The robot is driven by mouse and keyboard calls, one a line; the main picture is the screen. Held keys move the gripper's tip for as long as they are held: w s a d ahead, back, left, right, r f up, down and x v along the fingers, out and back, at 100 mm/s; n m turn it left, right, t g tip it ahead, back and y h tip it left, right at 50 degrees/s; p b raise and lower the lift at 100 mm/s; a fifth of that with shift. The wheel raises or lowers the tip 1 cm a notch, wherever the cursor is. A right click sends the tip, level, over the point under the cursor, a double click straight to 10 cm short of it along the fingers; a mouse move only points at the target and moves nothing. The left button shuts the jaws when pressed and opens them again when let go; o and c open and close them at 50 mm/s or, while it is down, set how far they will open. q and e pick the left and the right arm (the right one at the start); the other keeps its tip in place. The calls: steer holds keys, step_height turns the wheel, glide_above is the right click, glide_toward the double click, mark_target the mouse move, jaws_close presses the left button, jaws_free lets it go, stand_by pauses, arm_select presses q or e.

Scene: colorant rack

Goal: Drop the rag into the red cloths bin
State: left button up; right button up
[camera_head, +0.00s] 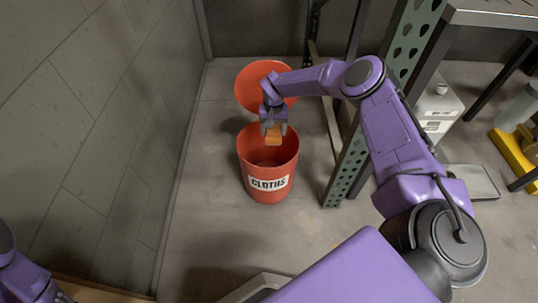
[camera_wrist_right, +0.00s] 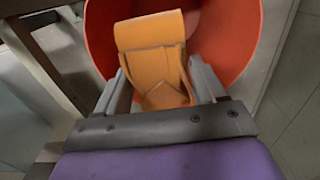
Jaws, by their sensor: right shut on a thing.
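The red cloths bin (camera_head: 267,187) stands on the floor, open at the top, with a white CLOTHS label. Its round red lid (camera_head: 248,88) is raised behind the opening. My right gripper (camera_head: 273,129) is over the bin's mouth, shut on the orange rag (camera_head: 273,139). In the right wrist view the rag (camera_wrist_right: 155,60) is folded between the two fingers, with the red bin wall (camera_wrist_right: 235,35) around and beyond it. My left arm shows only at the lower left edge of the head view; its gripper fingers are not visible.
A grey block wall (camera_head: 90,120) runs along the left. A green perforated rack post (camera_head: 347,170) stands right of the bin. A white jug (camera_head: 437,108) and a yellow item (camera_head: 515,155) are farther right. Bare floor (camera_head: 205,220) lies in front.

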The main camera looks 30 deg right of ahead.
steer(key=o, duration=1.1)
step_height(320, 180, up, 10)
steer(key=p, duration=0.2)
steer(key=shift+r+p, duration=0.25)
steer(key=shift+p, duration=0.1)
